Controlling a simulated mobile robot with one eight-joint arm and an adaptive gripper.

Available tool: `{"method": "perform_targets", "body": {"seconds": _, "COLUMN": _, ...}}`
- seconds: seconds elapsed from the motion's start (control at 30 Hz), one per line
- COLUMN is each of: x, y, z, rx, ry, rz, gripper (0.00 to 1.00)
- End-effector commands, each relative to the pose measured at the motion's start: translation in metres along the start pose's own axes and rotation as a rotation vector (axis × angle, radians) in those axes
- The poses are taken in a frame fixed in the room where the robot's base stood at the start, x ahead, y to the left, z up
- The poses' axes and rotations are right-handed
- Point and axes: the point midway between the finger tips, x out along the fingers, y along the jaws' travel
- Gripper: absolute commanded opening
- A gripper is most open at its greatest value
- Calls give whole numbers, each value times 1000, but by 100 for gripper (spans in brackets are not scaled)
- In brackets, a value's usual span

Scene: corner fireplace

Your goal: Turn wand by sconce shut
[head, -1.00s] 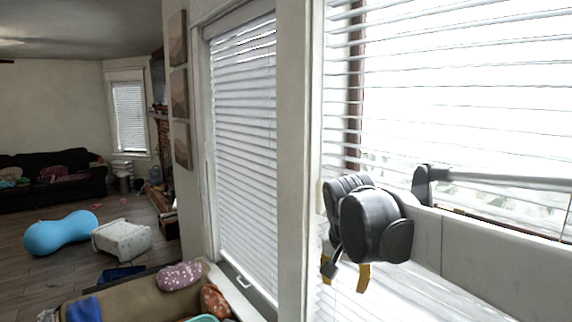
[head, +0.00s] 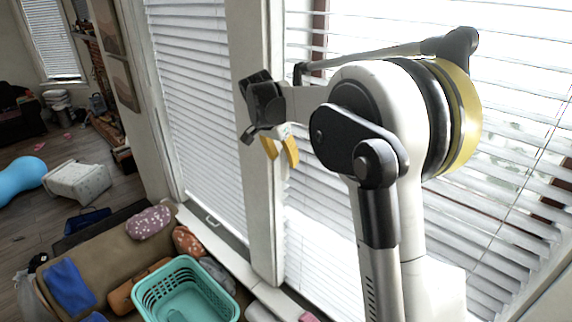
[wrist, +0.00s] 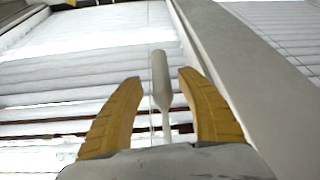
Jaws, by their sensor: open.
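The wand (wrist: 160,78) is a slim pale rod with a thicker end. In the wrist view it lies between the two yellow fingers of my gripper (head: 280,151), which is open around it. I see a gap between the wand and each finger. In the head view, my gripper is in front of the post between the two windows, by the left edge of the right blind (head: 520,200). I cannot make out the wand there. In the wrist view, the blind (wrist: 70,80) beside the wand has dark gaps between its lower slats. I cannot make out a sconce.
A white window post (wrist: 215,60) runs close beside the fingers in the wrist view. Below the windows stand a tan seat (head: 85,255) with cushions and a teal basket (head: 185,290). Open floor, a blue bolster (head: 20,178) and a white stool (head: 78,183) are at left.

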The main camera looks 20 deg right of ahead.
Motion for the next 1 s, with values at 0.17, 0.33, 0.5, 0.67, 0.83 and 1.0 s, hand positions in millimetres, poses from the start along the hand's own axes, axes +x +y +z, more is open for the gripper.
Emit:
{"method": "perform_targets", "body": {"seconds": 0.17, "x": 32, "y": 0, "z": -1, "rx": 1, "ry": 0, "rz": 0, "gripper": 45}}
{"method": "perform_targets", "body": {"seconds": 0.33, "x": 50, "y": 0, "z": -1, "rx": -1, "ry": 0, "rz": -1, "gripper": 45}}
{"method": "perform_targets", "body": {"seconds": 0.5, "x": 55, "y": 0, "z": 0, "rx": -1, "ry": 0, "rz": -1, "gripper": 45}}
{"method": "perform_targets", "body": {"seconds": 0.67, "x": 55, "y": 0, "z": 0, "rx": -1, "ry": 0, "rz": -1, "gripper": 45}}
{"method": "perform_targets", "body": {"seconds": 0.83, "x": 55, "y": 0, "z": 0, "rx": -1, "ry": 0, "rz": -1, "gripper": 0}}
{"method": "perform_targets", "body": {"seconds": 1.0, "x": 55, "y": 0, "z": 0, "rx": -1, "ry": 0, "rz": -1, "gripper": 0}}
